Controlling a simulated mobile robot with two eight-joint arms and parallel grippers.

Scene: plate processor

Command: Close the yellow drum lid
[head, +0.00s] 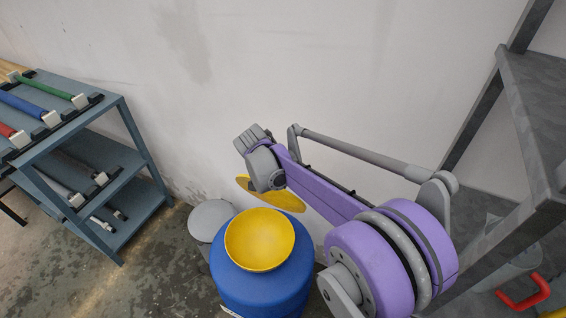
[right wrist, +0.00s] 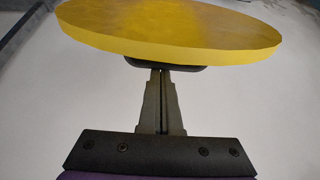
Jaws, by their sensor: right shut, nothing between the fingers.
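The blue drum (head: 262,288) stands on the floor at the bottom middle of the head view, with a yellow bowl-shaped funnel (head: 260,238) on top. The yellow lid (head: 290,202) is raised behind the drum's top, apart from the funnel, and partly hidden by my right arm. In the right wrist view the lid (right wrist: 170,32) spans the top as a tilted disc with a dark piece under it. My right gripper (right wrist: 161,73) is shut and empty, its fingertips at or just below that dark piece; contact is unclear. In the head view its fingers are hidden. My left gripper is not in view.
A grey round lid (head: 210,219) is left of the drum. A blue-grey rack (head: 140,150) with coloured-handled tools stands at the left. A dark metal shelf (head: 540,95) stands at the right, with a red handle (head: 524,300) low down. The wall is close behind.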

